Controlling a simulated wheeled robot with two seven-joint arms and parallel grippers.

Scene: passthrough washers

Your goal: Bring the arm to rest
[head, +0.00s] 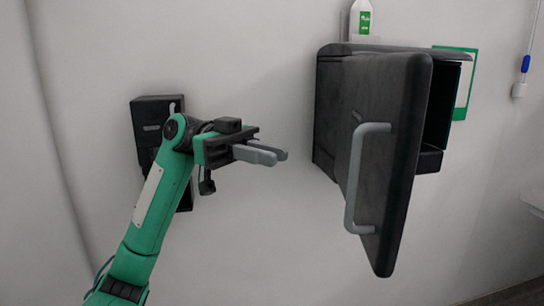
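My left arm, green with dark joints, comes in from the lower left of the head view. Its gripper (280,156) points to the right, in front of the wall and left of the dark cabinet (330,117). The two grey fingers show a small gap between them with nothing visible in it. The gripper is apart from the cabinet door (388,100) and its grey handle (354,180). The door stands open toward me. My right gripper is not in view.
A white bottle with a green label (361,20) stands on top of the cabinet. A dark wall box (150,112) is partly behind my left arm. A green-edged sheet (461,100) and a blue hanging item (525,64) are at the right. The wall below the gripper is clear.

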